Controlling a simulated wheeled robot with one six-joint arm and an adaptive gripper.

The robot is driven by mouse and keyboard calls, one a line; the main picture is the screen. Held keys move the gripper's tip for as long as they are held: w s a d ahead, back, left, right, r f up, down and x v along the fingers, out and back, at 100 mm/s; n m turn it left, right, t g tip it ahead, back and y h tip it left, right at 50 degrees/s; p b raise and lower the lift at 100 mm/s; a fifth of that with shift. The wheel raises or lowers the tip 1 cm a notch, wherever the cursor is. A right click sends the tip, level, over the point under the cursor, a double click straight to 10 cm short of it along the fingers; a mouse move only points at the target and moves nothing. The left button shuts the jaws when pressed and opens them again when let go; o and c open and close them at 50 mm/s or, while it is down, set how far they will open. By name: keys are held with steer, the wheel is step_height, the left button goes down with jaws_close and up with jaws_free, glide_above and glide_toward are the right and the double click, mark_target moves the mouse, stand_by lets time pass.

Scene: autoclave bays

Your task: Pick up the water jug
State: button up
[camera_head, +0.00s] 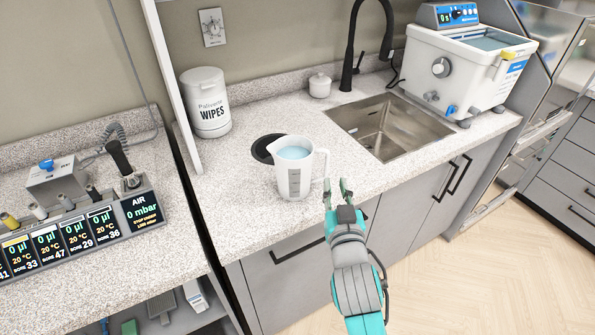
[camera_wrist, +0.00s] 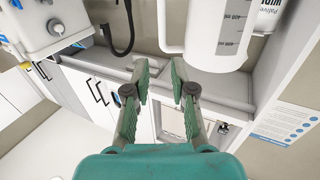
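The water jug (camera_head: 295,168) is a white measuring jug with grey scale marks and blue water inside. It stands upright on the speckled counter, with its handle on the right side. My gripper (camera_head: 338,190) is just right of the jug's handle, at the counter's front edge, with its fingers apart and nothing between them. In the wrist view the jug (camera_wrist: 222,35) shows at the upper right, and its handle (camera_wrist: 162,25) shows at the top. My gripper (camera_wrist: 160,85) is open there, with green pads and a gap between the fingertips. The fingers look apart from the jug.
A dark round hole (camera_head: 264,149) lies behind the jug. A sink (camera_head: 390,127) with a black tap (camera_head: 350,70) is to the right. A white water bath (camera_head: 455,70) stands beyond it. A wipes tub (camera_head: 206,103) stands back left, near a white upright panel (camera_head: 172,80).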

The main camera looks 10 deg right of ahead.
mark_target(328, 159)
steer(key=w, duration=0.5)
steer(key=shift+w+d+r, duration=0.1)
steer(key=shift+d+r, duration=0.15)
steer(key=shift+d, duration=0.05)
steer(key=shift+w+d+f, duration=0.1)
steer(key=shift+w+f, duration=0.05)
steer(key=shift+w, duration=0.85)
steer(key=shift+w+d+f, duration=0.1)
steer(key=shift+w, duration=0.9)
steer(key=shift+w+d+f, duration=0.1)
steer(key=shift+w+f, duration=0.05)
steer(key=shift+w, duration=0.85)
jaws_close()
steer(key=shift+r, duration=0.1)
